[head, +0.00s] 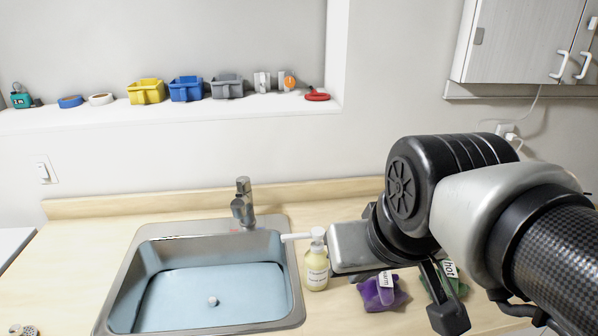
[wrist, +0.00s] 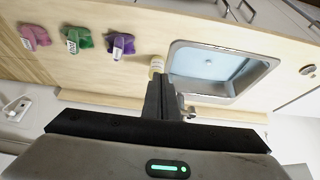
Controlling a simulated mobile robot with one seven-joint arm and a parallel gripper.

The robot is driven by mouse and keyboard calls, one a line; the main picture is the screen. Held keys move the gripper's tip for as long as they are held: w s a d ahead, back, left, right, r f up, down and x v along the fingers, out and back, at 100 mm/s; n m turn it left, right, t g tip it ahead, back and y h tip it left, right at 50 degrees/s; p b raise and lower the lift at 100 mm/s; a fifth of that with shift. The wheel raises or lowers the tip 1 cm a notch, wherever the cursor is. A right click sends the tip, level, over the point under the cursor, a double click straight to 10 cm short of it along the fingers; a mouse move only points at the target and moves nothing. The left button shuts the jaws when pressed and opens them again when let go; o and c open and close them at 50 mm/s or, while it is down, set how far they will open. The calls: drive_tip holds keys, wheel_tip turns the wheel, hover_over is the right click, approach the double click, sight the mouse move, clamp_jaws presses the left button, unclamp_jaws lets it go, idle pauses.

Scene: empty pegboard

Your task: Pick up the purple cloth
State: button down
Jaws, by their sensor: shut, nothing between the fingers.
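The purple cloth (head: 380,294) lies crumpled on the wooden counter, right of the sink and soap bottle, with a white tag partly hidden by my arm. In the wrist view the purple cloth (wrist: 124,47) lies up and left of my gripper (wrist: 162,80), well apart from it. My gripper's fingers are together with nothing between them. In the head view my arm hides most of the gripper and hangs over the counter's right part.
A soap bottle (head: 316,270) with a white pump stands between the sink (head: 292,290) and the purple cloth. A green cloth (head: 459,285) lies right of the purple one. A pink cloth (wrist: 34,37) lies beyond the green. A faucet (head: 243,203) rises behind the sink.

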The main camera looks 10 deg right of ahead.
drive_tip(key=c, duration=2.5)
unclamp_jaws()
drive_tip(key=o, duration=0.4)
drive_tip(key=shift+w+d+f, duration=0.1)
drive_tip(key=shift+w+f, duration=0.05)
drive_tip(key=o, duration=0.9)
drive_tip(key=shift+m+g, duration=0.3)
drive_tip(key=shift+m, duration=0.3)
drive_tip(key=w+d+f+b, duration=0.1)
drive_tip(key=w, duration=0.1)
drive_tip(key=w+d+f+b, duration=0.3)
drive_tip(key=w, duration=0.1)
drive_tip(key=shift+d+f+b, duration=0.15)
drive_tip(key=shift+f+b, duration=0.2)
drive_tip(key=shift+f, duration=0.05)
drive_tip(key=shift+o, duration=0.2)
drive_tip(key=m+b, duration=0.2)
drive_tip(key=b, duration=0.2)
approach(387, 280)
drive_tip(key=shift+g+h, duration=0.3)
drive_tip(key=shift+h, duration=0.1)
drive_tip(key=b+x, duration=0.2)
drive_tip(key=x, duration=0.2)
drive_tip(key=shift+w+a+f, duration=0.15)
drive_tip(key=shift+w+a, duration=0.15)
drive_tip(key=shift+b+x, duration=0.5)
drive_tip(key=shift+x, duration=2.4)
